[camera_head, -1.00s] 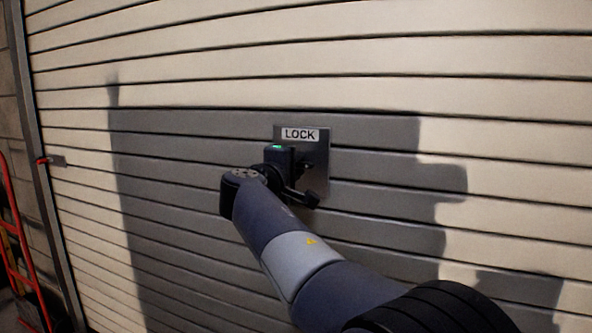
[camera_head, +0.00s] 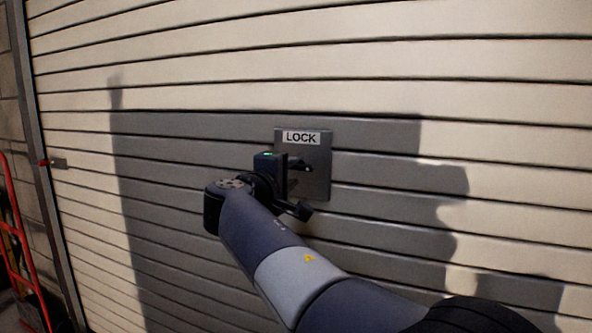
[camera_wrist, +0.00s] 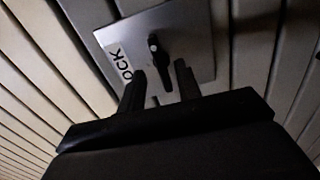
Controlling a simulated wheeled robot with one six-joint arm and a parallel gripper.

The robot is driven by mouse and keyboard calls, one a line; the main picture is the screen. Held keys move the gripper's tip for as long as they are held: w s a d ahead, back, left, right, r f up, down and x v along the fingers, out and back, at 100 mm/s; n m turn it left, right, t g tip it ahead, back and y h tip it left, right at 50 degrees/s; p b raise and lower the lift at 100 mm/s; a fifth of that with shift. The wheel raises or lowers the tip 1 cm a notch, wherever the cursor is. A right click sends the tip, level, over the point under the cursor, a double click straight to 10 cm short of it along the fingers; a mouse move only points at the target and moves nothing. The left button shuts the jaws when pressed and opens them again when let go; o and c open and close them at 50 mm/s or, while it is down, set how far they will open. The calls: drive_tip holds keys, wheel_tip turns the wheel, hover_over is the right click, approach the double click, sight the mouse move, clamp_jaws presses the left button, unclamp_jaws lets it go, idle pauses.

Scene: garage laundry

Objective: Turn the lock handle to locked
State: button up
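The lock plate (camera_head: 318,183) is a grey metal square on the shutter, with a white LOCK label (camera_head: 301,138) along its top. The black lock handle (camera_wrist: 160,62) shows in the wrist view as a short lever on the plate. In the head view the handle (camera_head: 301,164) is partly hidden by my gripper. My gripper (camera_wrist: 158,82) is open, with its two fingers apart. The lower end of the handle lies between or just in front of the fingertips; I cannot tell whether they touch it. In the head view my gripper is at the plate's left side.
The slatted roller shutter (camera_head: 420,60) fills most of the view. A red metal frame (camera_head: 22,245) stands at the far left by the brick wall. A small red-tipped latch (camera_head: 55,163) sits at the shutter's left edge. The area around the plate is clear.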

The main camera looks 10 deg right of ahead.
sight(298, 169)
drive_tip(key=v, duration=0.7)
drive_tip(key=shift+w, duration=0.1)
drive_tip(key=x, duration=1.1)
drive_tip(key=shift+r+n, duration=0.1)
drive_tip(key=shift+n, duration=0.2)
